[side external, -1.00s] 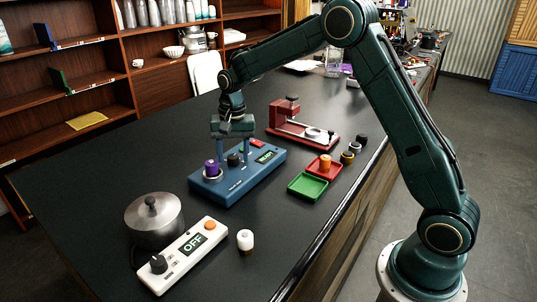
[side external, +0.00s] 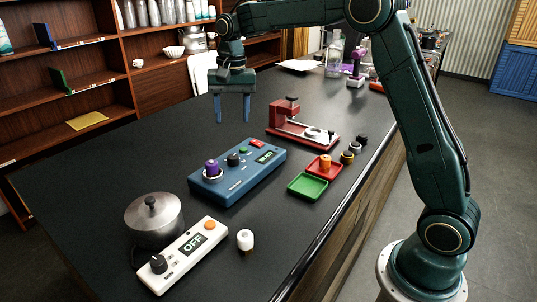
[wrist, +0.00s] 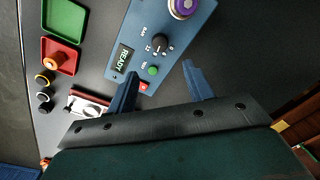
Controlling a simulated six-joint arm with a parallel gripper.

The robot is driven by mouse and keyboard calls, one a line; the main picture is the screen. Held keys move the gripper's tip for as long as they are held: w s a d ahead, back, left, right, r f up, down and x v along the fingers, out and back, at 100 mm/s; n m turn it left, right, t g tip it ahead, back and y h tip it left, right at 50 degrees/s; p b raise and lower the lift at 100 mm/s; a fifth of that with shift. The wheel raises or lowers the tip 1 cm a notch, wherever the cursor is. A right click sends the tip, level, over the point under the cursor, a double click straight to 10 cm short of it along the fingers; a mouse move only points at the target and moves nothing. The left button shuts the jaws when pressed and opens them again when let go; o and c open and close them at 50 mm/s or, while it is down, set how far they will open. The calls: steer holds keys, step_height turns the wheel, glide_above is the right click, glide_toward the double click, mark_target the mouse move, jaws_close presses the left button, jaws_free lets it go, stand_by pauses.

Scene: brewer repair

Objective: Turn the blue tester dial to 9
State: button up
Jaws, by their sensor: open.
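The blue tester (side external: 237,174) lies on the dark counter in the side view. It has a black dial (side external: 233,159), a green button, a red switch and a small screen; a purple-topped part (side external: 212,168) sits at its left end. In the wrist view the black dial (wrist: 160,44) has white marks around it, too small to read surely, and the screen (wrist: 124,59) reads READY. My gripper (side external: 232,121) is open and empty, raised well above and behind the tester. In the wrist view its blue fingers (wrist: 158,84) are apart, with the dial beyond their tips.
A red press (side external: 303,124) stands behind the tester. A green tray (side external: 308,187) and a red tray (side external: 337,170) with an orange part lie to the right, beside several small knobs. A metal pot (side external: 154,218) and a white box reading OFF (side external: 183,257) are in front.

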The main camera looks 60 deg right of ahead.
steer(key=shift+r, duration=0.95)
steer(key=s+a+r+n+t, duration=0.1)
steer(key=s+a+r+n, duration=0.15)
steer(key=s, duration=0.65)
steer(key=s+a+r+n+t, duration=0.15)
steer(key=s+r, duration=0.25)
steer(key=s, duration=0.4)
steer(key=s+f+n+t, duration=0.1)
steer(key=s+f+n, duration=0.1)
steer(key=s, duration=0.6)
steer(key=s+f+n+t, duration=0.1)
steer(key=s+f+n, duration=0.2)
steer(key=s, duration=0.5)
steer(key=shift+f+t, duration=0.3)
steer(key=shift+t, duration=0.05)
